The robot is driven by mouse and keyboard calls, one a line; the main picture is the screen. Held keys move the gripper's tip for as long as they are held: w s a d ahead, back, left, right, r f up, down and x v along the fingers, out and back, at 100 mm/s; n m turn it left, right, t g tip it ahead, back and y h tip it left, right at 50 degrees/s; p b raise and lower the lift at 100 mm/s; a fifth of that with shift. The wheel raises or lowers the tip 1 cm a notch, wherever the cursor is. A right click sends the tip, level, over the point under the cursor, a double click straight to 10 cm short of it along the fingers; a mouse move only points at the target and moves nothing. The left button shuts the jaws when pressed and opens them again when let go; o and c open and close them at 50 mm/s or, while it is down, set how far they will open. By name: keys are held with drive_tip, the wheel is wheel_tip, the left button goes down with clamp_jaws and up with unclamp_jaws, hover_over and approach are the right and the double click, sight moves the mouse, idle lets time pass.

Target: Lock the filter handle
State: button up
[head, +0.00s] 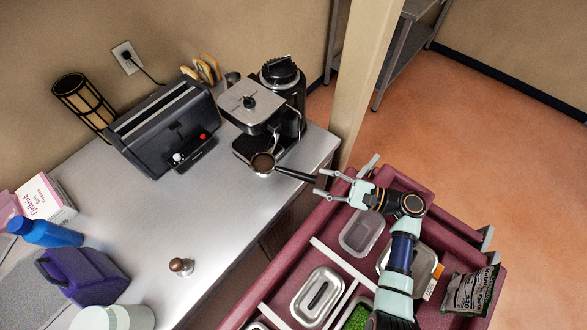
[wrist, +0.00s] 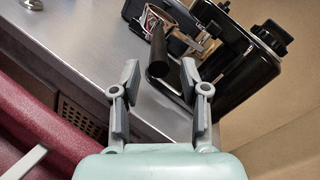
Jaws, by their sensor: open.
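The coffee machine (head: 250,100) stands at the right end of the metal counter; its dark side shows in the wrist view (wrist: 235,65). The filter's round basket (head: 263,162) is at the machine's front edge, its brown inside visible from above. I cannot tell whether it is seated in the machine. Its black filter handle (head: 295,174) points right, off the counter edge, toward my gripper (head: 322,182). In the wrist view the handle (wrist: 158,50) has its free end between the spread fingertips of my gripper (wrist: 159,68), with gaps on both sides. My gripper is open and empty.
A black toaster (head: 165,130) stands left of the machine. A small tamper (head: 181,267) stands on the counter, with clear metal around it. A maroon cart (head: 300,250) with metal food pans lies below my arm. A beige post (head: 365,80) rises right of the machine.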

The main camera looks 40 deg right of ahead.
sight(298, 174)
drive_tip(key=x, duration=0.7)
drive_tip(key=shift+w+a, duration=0.2)
drive_tip(key=shift+a, duration=0.05)
drive_tip(key=shift+c, duration=0.2)
clamp_jaws()
